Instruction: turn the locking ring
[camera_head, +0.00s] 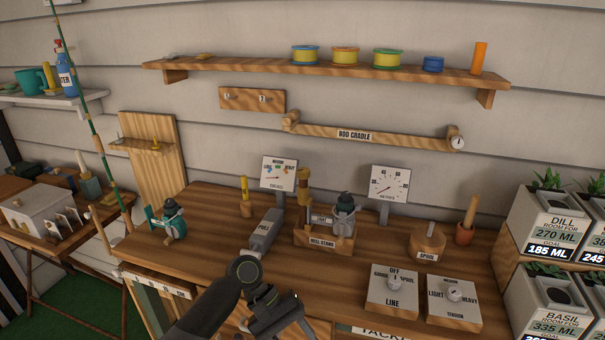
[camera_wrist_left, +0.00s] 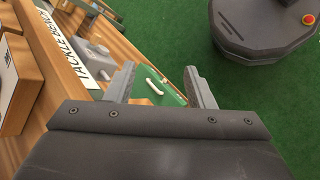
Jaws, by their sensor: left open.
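I cannot single out a locking ring in either view. The green fishing rod (camera_head: 88,115) stands tilted at the left, with a teal reel (camera_head: 172,222) near the bench's left end. A wooden reel stand (camera_head: 324,241) at mid-bench holds a grey reel (camera_head: 345,212) and an upright wood and brass-coloured piece (camera_head: 304,190). My left gripper (camera_head: 303,315) is at the bench's front edge, open and empty. In the left wrist view its open fingers (camera_wrist_left: 160,82) point past the bench front, with a green box (camera_wrist_left: 160,90) beyond. My right gripper is out of view.
Gauges stand at the back. An empty rod cradle (camera_head: 375,139) hangs above. Planters (camera_head: 552,235) crowd the right.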

